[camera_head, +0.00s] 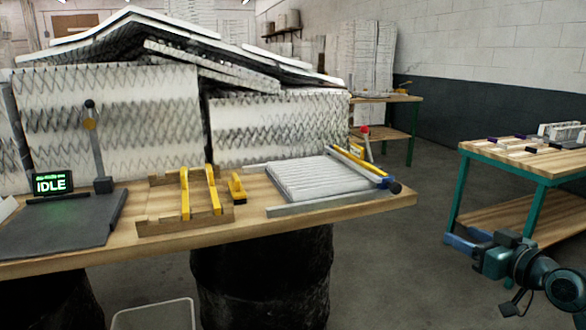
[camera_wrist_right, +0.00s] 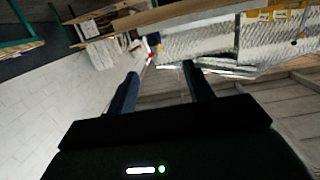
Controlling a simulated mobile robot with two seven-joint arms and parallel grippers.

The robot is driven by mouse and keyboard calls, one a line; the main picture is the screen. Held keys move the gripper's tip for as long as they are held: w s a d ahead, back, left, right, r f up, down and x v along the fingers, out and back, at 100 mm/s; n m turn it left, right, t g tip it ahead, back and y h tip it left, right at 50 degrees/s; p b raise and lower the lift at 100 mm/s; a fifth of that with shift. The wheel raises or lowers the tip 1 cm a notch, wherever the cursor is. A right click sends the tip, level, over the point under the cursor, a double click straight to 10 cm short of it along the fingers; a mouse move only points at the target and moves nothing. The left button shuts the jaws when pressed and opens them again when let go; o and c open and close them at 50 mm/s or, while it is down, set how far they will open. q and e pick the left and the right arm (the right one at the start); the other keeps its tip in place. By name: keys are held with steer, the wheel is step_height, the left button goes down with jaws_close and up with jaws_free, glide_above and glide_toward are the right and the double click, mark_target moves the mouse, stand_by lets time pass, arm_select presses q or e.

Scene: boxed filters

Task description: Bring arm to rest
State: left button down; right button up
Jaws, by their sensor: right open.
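My right gripper (camera_head: 460,241) hangs in free air at the lower right of the head view, in front of the green-legged table and apart from it. Its blue fingers point to the left. In the right wrist view the two fingers of the right gripper (camera_wrist_right: 160,80) stand apart with nothing between them, so it is open and empty. My left gripper is in neither view.
A wooden workbench (camera_head: 370,206) holds a pleated filter (camera_head: 315,180), a wooden jig (camera_head: 190,222) and a screen reading IDLE (camera_head: 50,183). Large filters (camera_head: 110,120) stand behind. A green-legged table (camera_head: 555,165) stands right. Floor between the benches is clear.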

steer(key=s+a+f+g+h+p, duration=0.1)
steer(key=s+a+f+g+p, duration=0.2)
steer(key=s+a+f+p, duration=0.75)
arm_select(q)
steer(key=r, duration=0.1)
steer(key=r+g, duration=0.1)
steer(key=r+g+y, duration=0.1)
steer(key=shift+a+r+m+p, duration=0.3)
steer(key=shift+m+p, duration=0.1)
arm_select(e)
steer(key=s+a+f+g, duration=0.1)
steer(key=s+a+f, duration=0.3)
steer(key=s, duration=0.4)
steer(key=s+a+f+g+h, duration=0.1)
steer(key=s+a+f, duration=0.3)
steer(key=s, duration=0.5)
steer(key=shift+s+a+f+m, duration=0.15)
steer(key=shift+s+a+m, duration=0.15)
steer(key=shift+a, duration=0.8)
